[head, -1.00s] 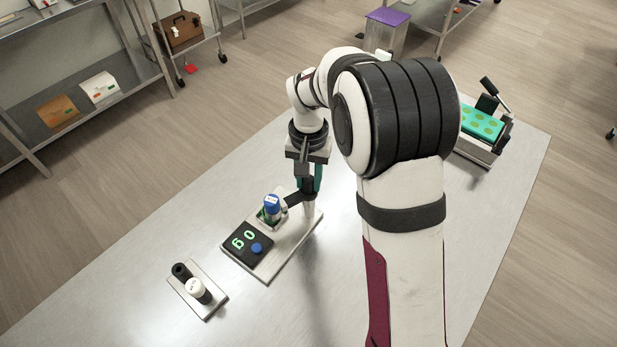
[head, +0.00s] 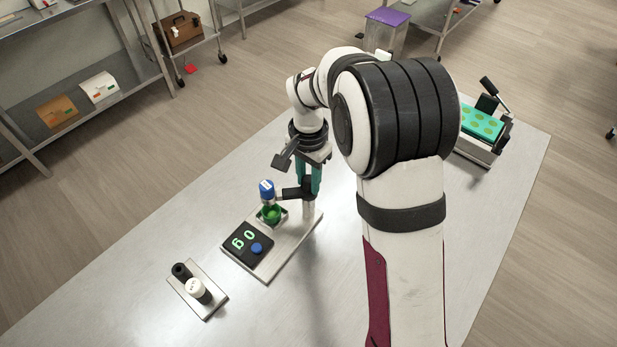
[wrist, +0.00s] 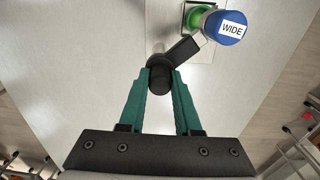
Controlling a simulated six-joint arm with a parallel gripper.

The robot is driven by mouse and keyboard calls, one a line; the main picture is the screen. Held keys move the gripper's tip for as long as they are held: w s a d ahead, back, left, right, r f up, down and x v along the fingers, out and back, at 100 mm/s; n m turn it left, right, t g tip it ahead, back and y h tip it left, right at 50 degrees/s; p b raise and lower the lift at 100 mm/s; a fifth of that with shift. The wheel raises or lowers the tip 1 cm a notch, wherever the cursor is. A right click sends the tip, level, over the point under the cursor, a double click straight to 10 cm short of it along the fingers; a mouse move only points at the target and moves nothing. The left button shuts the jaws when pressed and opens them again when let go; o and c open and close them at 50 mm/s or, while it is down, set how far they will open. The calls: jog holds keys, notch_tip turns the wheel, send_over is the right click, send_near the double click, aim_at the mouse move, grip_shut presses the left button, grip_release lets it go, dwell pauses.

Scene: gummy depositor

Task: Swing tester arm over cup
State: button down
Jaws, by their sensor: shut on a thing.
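The tester stands on a pale base plate (head: 285,255) on the table. Its swing arm (head: 292,194) is black and carries a blue-topped head (head: 266,188); in the wrist view the head (wrist: 224,30) bears a "WIDE" label. The green cup (head: 271,214) sits on the base plate, partly covered by the head in the wrist view. My gripper (head: 312,188) is at the tester's post; in the wrist view its teal fingers (wrist: 160,82) are closed around the black round hub of the swing arm. The head appears beyond the cup in the head view, not squarely over it.
A black panel (head: 245,242) with green digits and a blue button sits on the base plate. A small holder (head: 205,305) with a black and a white-topped piece lies nearer. A press-like device (head: 478,145) with a green mold stands at right. The left table is clear.

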aim_at(308, 178)
jog(key=c, duration=0.6)
grip_release()
notch_tip(308, 178, up, 16)
jog(key=shift+f, duration=0.15)
